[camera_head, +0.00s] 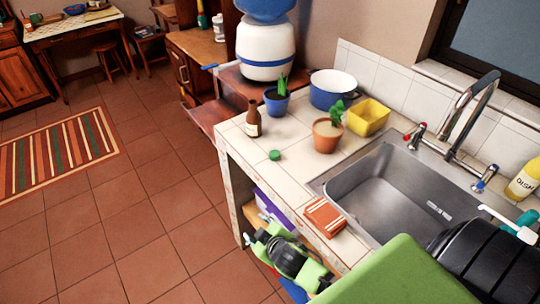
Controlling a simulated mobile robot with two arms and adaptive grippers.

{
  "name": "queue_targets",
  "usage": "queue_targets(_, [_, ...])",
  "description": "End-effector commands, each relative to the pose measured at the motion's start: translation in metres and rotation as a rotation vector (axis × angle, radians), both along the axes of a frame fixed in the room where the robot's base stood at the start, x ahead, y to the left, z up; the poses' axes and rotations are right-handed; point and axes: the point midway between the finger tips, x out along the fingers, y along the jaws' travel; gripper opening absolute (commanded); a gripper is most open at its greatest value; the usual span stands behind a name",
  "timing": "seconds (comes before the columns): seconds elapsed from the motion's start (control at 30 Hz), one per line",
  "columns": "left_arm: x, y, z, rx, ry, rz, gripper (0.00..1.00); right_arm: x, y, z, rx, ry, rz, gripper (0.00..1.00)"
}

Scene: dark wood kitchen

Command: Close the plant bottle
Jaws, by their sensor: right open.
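A small brown bottle (253,122) stands upright on the white tiled counter, near its left edge. No cap shows on its neck. A small round green cap (275,155) lies on the tiles in front of it, a little to the right. My right gripper (277,250), green and black, is open at the bottom, by the counter's front left side and well apart from the bottle and cap. Nothing shows held in it. My left gripper is not in view.
A sink (385,190) lies right. A folded orange cloth (325,217) lies near the front edge. Tiles around the cap are clear.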

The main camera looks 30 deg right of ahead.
Motion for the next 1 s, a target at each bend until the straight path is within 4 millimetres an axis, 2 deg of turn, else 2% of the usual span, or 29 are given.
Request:
queue_targets(0.03, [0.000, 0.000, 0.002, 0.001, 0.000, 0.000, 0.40, 0.020, 0.002, 0.031, -0.024, -0.077, 0.032, 0.45])
queue_targets(0.1, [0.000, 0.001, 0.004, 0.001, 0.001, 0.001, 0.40, 0.046, 0.007, 0.075, -0.062, -0.192, 0.081, 0.45])
queue_targets(0.17, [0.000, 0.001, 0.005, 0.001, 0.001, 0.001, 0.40, 0.068, 0.015, 0.117, -0.099, -0.305, 0.139, 0.45])
queue_targets(0.2, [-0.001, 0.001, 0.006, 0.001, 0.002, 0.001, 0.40, 0.081, 0.021, 0.145, -0.125, -0.382, 0.180, 0.45])
queue_targets(0.27, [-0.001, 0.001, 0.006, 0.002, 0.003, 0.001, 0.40, 0.097, 0.034, 0.186, -0.171, -0.497, 0.257, 0.45])
queue_targets(0.3, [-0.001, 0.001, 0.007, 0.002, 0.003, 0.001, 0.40, 0.105, 0.045, 0.213, -0.202, -0.575, 0.313, 0.45])
queue_targets(0.4, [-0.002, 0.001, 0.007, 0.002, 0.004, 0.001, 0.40, 0.117, 0.076, 0.273, -0.291, -0.755, 0.480, 0.45])
queue_targets(0.53, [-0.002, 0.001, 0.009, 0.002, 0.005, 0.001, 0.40, 0.112, 0.119, 0.328, -0.417, -0.940, 0.725, 0.45])
queue_targets(0.6, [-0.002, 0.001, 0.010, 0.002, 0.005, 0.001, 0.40, 0.103, 0.142, 0.348, -0.498, -1.020, 0.880, 0.45])
queue_targets(0.67, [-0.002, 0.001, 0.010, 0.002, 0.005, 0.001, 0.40, 0.092, 0.159, 0.357, -0.579, -1.069, 1.026, 0.45])
queue_targets(0.73, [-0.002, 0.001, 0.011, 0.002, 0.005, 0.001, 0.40, 0.078, 0.173, 0.358, -0.679, -1.096, 1.201, 0.45])
queue_targets(0.8, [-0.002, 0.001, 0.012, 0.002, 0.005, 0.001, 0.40, 0.066, 0.178, 0.350, -0.785, -1.087, 1.376, 0.45])
queue_targets(0.9, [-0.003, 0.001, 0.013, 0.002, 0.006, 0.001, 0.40, 0.054, 0.168, 0.329, -0.945, -1.008, 1.616, 0.45])
queue_targets(0.97, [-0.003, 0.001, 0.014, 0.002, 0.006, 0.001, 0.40, 0.051, 0.150, 0.313, -1.045, -0.920, 1.747, 0.45])
queue_targets(1.0, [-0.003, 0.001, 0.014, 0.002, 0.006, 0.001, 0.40, 0.050, 0.134, 0.303, -1.109, -0.844, 1.827, 0.45])
